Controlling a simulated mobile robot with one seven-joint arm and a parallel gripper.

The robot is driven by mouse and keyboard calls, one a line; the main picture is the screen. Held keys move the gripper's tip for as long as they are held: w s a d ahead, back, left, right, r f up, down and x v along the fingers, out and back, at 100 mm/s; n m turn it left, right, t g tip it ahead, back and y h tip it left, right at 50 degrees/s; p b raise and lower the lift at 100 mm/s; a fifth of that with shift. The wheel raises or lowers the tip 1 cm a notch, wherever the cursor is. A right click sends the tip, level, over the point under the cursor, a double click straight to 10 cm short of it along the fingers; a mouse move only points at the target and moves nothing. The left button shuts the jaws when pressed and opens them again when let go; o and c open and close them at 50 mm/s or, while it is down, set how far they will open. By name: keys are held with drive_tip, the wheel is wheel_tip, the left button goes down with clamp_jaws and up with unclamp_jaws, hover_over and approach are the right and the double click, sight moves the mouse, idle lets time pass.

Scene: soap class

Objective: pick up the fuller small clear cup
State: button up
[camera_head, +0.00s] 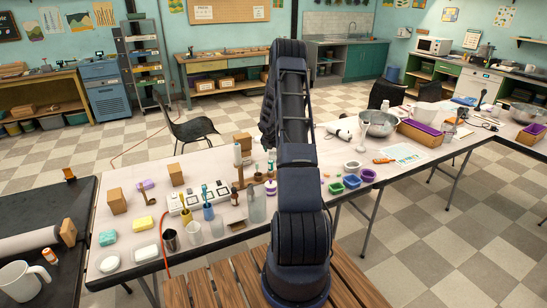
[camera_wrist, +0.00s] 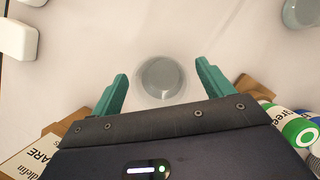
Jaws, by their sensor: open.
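A small clear cup (camera_wrist: 161,78), seen from above, stands on the pale tabletop in the wrist view. It has a greyish round inside; how full it is cannot be told. My gripper (camera_wrist: 162,78) is open, its two green fingers at the left and right of this cup, and nothing is held. Another round, clear-looking vessel (camera_wrist: 301,13) is cut off at the upper right. In the head view, two small clear cups, a left one (camera_head: 194,233) and a right one (camera_head: 217,227), stand on the table; their levels are unclear. My arm hides the gripper there.
In the wrist view, a white block (camera_wrist: 16,39) lies at upper left, and a bottle with a green label (camera_wrist: 297,128) is at right.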

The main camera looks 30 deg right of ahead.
drive_tip(key=shift+c, duration=0.3)
drive_tip(key=c, duration=1)
drive_tip(key=shift+r, duration=0.25)
drive_tip(key=shift+r, duration=9.7)
